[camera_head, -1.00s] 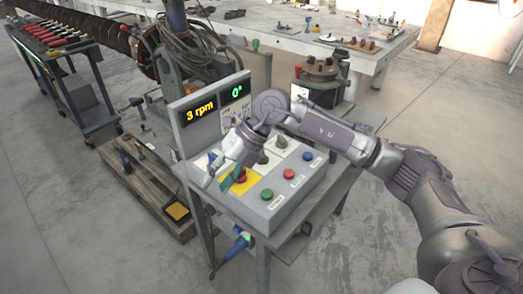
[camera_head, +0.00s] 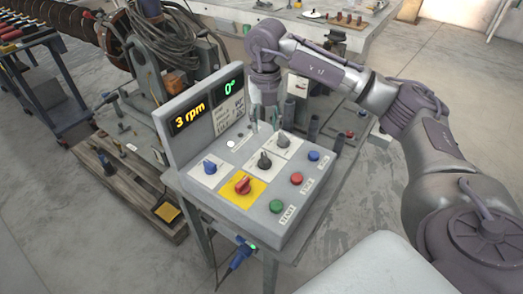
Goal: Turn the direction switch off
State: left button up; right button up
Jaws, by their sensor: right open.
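The grey control box (camera_head: 240,222) stands on a metal stand. Its upright panel shows "3 rpm" and "0°". On its top are a blue knob (camera_head: 209,166), a red knob (camera_head: 242,186) on a yellow square, and two black knobs, one nearer (camera_head: 264,160) and one farther (camera_head: 283,141). The labels are too small to tell which is the direction switch. My right gripper (camera_head: 264,123) points down above the back of the box, near the black knobs. Its fingers are apart and empty. My left gripper is out of view.
Green (camera_head: 276,206), red (camera_head: 297,179) and blue (camera_head: 314,156) push buttons line the right side of the box top. A machine with coiled cables (camera_head: 165,60) stands behind. A tool cart (camera_head: 40,75) is at the left. A workbench (camera_head: 350,38) is at the back.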

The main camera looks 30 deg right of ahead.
jog(key=p, duration=0.1)
send_over(265, 157)
notch_tip(265, 157, down, 6)
jog(key=shift+s+r, duration=0.1)
jog(key=shift+r, duration=0.1)
notch_tip(265, 157, down, 6)
jog(key=shift+p, duration=0.55)
jog(key=shift+f, duration=0.25)
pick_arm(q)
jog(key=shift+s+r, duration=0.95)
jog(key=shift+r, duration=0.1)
pick_arm(e)
grip_shut()
